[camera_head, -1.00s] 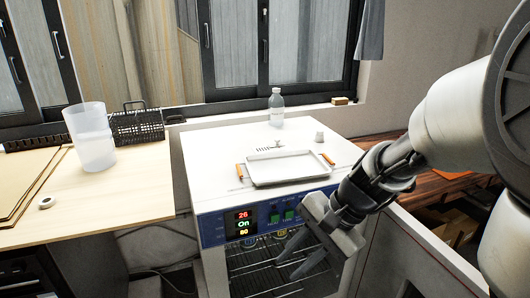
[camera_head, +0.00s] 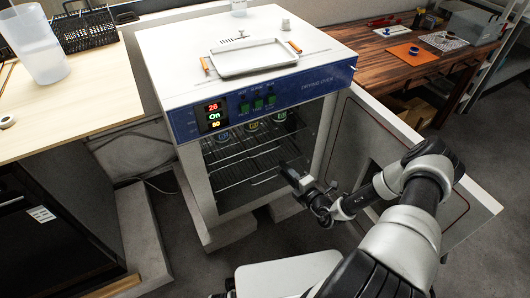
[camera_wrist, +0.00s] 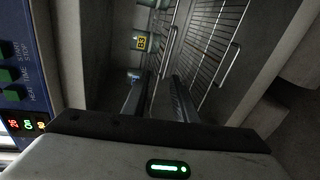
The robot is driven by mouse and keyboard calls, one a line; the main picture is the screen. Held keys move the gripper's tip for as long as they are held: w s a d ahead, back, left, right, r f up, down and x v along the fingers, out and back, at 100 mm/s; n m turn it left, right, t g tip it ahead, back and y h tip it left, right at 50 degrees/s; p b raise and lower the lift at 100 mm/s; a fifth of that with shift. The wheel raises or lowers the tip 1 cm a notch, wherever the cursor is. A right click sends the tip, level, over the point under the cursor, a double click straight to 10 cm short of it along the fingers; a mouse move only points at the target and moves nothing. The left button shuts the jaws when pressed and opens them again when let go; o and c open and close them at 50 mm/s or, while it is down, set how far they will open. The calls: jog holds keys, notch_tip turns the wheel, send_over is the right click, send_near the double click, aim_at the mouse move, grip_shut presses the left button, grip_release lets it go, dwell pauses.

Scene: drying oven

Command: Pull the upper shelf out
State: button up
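The drying oven (camera_head: 265,97) stands with its door (camera_head: 365,150) open to the right. Inside, the upper wire shelf (camera_head: 240,160) bears several labelled bottles, and a lower wire shelf (camera_head: 240,181) is below it. My gripper (camera_head: 293,175) is in front of the opening, towards its right side. In the wrist view the picture is turned sideways. My gripper's two fingers (camera_wrist: 165,95) are apart with nothing between them. They point at the front handle of the upper shelf (camera_wrist: 168,52), apparently short of it. The lower shelf's handle (camera_wrist: 231,65) lies to the right.
A white tray (camera_head: 254,70) with orange handles lies on the oven top. A light wooden counter (camera_head: 85,95) stands at the left and a darker wooden table (camera_head: 385,65) at the back right. The open door borders the space right of the opening.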

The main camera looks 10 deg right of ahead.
jog(key=shift+m+h, duration=0.4)
jog(key=shift+m, duration=0.4)
jog(key=shift+d+f+b+x, duration=0.1)
jog(key=shift+f+b+x, duration=0.45)
jog(key=shift+x, duration=2.3)
jog(key=shift+d+f+b+x, duration=0.1)
jog(key=shift+b+x, duration=0.95)
jog(key=shift+x, duration=1.8)
jog(key=shift+d+f+b+x, duration=0.2)
jog(key=shift+b+x, duration=0.6)
jog(key=shift+x, duration=2.1)
jog(key=shift+s+a, duration=0.15)
grip_shut()
